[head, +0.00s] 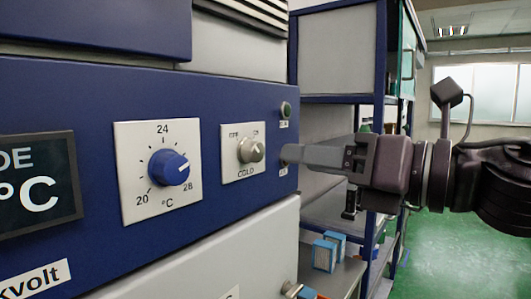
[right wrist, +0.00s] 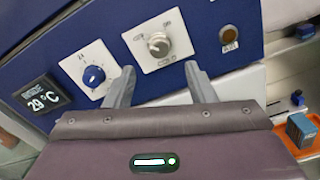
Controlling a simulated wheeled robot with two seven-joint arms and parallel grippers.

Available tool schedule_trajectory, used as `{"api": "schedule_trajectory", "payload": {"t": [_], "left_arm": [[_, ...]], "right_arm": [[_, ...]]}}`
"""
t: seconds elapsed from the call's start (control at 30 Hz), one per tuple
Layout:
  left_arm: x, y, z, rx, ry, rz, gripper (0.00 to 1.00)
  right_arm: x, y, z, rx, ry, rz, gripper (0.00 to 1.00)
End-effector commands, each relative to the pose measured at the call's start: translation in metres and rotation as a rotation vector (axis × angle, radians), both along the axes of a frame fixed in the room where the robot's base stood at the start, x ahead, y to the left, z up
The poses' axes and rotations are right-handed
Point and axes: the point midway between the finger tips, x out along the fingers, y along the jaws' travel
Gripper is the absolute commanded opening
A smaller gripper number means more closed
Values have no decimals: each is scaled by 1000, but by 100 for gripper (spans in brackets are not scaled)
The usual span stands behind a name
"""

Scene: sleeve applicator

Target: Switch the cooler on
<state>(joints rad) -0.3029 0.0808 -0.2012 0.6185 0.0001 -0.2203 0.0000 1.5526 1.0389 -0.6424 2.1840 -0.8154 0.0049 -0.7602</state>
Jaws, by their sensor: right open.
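The cooler's blue front panel (head: 95,100) carries a silver selector knob (head: 250,150) on a white plate lettered COLD; the small upper lettering is hard to read. I cannot tell the knob's setting. It also shows in the right wrist view (right wrist: 159,45). To its left, a blue temperature dial (head: 169,167) is marked 20, 24 and 28 °C. The display (right wrist: 42,97) reads 29 °C. My right gripper (head: 289,155) is open and empty, right of the knob in the head view. In the right wrist view its fingertips (right wrist: 160,69) stand apart, either side below the knob. My left gripper is not in view.
A small round green button (head: 286,110) sits at the panel's right end. An amber round fitting (right wrist: 229,32) shows there in the right wrist view. A blue-framed shelf rack (head: 379,100) stands behind my right gripper, with small blue boxes (head: 325,254) below. Green floor (head: 450,262) is clear at right.

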Motion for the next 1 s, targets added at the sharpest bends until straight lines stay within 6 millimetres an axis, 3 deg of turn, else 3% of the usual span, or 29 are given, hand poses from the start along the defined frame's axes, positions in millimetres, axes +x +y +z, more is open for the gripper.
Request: {"api": "schedule_trajectory", "payload": {"t": [0.5,0.87,1.0], "left_arm": [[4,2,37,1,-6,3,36],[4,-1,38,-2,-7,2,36],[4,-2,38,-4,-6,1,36]], "right_arm": [[38,56,4,-6,-7,2,50],[43,62,1,-5,-7,0,50],[43,62,1,-5,-7,1,34]]}}
